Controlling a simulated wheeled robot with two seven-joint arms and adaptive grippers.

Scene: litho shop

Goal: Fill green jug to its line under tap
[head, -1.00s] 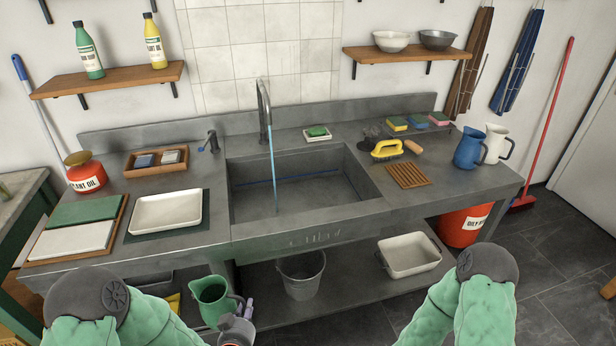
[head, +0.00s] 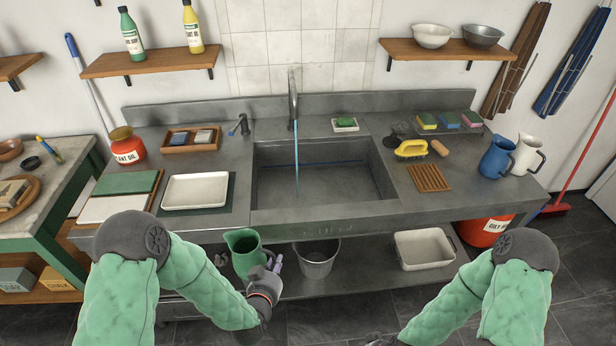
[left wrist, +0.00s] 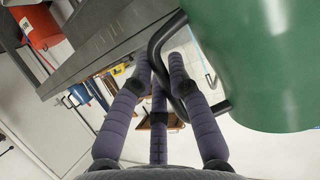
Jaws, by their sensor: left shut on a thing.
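The green jug (head: 243,254) is in front of the counter's front edge, left of the basin and below the counter top. It looks roughly upright; its inside level and line cannot be made out. My left gripper (head: 272,270) is shut on its dark handle, which the fingers enclose in the left wrist view (left wrist: 160,75); the jug's green wall (left wrist: 265,60) fills the upper right there. The tap (head: 292,95) stands behind the sink basin (head: 330,187), and a thin stream of water (head: 296,165) falls from it into the basin.
A white tray (head: 195,190) lies left of the basin, and a wooden rack (head: 428,178) and blue jug (head: 496,157) stand right of it. A bucket (head: 318,260) and white tub (head: 425,250) are on the lower shelf. The space above the basin is clear around the stream.

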